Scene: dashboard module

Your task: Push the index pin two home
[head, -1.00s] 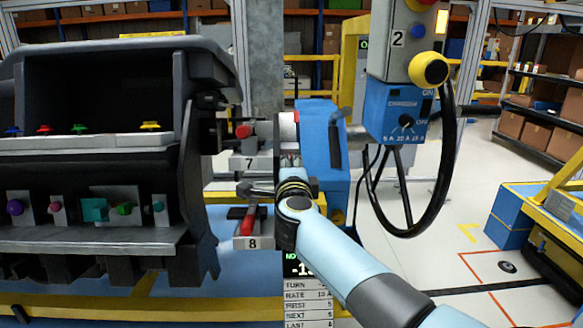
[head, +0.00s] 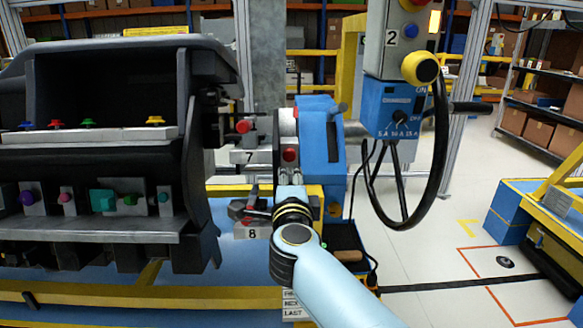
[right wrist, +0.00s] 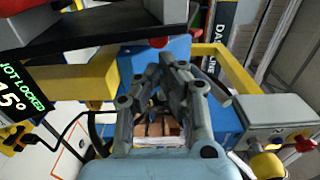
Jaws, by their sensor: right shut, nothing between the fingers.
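A red knob (head: 290,155) on a short metal stem stands at the grey disc beside the blue housing (head: 318,150); I take it for the index pin, but no label on it is legible. My right gripper (head: 289,183) is just below the knob, largely hidden by its own wrist. In the right wrist view the fingers (right wrist: 174,63) are together and empty. A red tip (right wrist: 160,42) shows just beyond them; contact cannot be told. A display (right wrist: 18,88) reads "NOT LOCKED" and 15°. My left gripper is not in view.
The black dashboard module (head: 120,150) fills the left. Clamps with red ends stand at label 7 (head: 249,157) and label 8 (head: 252,233). A black handwheel (head: 437,160) and blue switch box (head: 400,108) are at right. Open floor lies farther right.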

